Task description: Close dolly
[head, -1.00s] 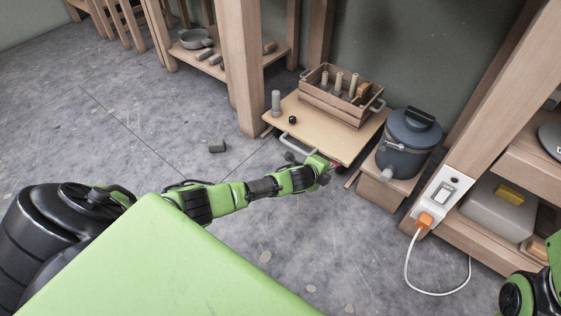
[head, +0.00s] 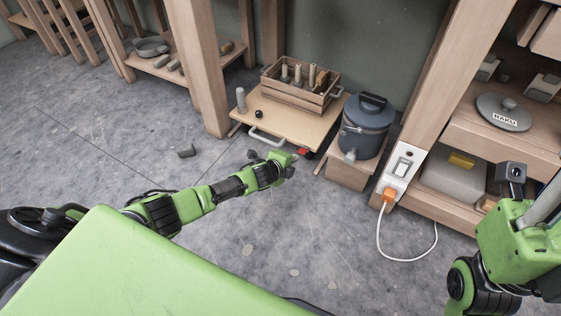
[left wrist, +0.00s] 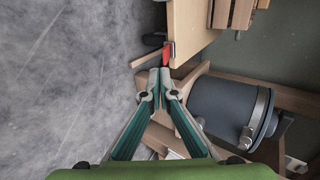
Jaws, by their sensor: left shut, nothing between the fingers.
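The dolly (head: 282,128) is a low, light wooden platform with a pale handle (head: 266,139) on its front edge and a red part (head: 304,153) at its front right corner. A slatted wooden crate (head: 297,92) of upright pieces stands on it. My left gripper (head: 291,159) is shut and empty, low in front of that corner. In the left wrist view, the shut fingertips (left wrist: 160,73) point at the red part (left wrist: 169,53), just short of it, beside the dolly's edge (left wrist: 185,32). Only part of my right arm shows; its fingers are not seen.
A grey lidded bucket (head: 364,130) stands on a low wooden stand (head: 349,174) right of the dolly. A wall post carries a switch panel (head: 402,171) with an orange plug (head: 389,196) and white cable.

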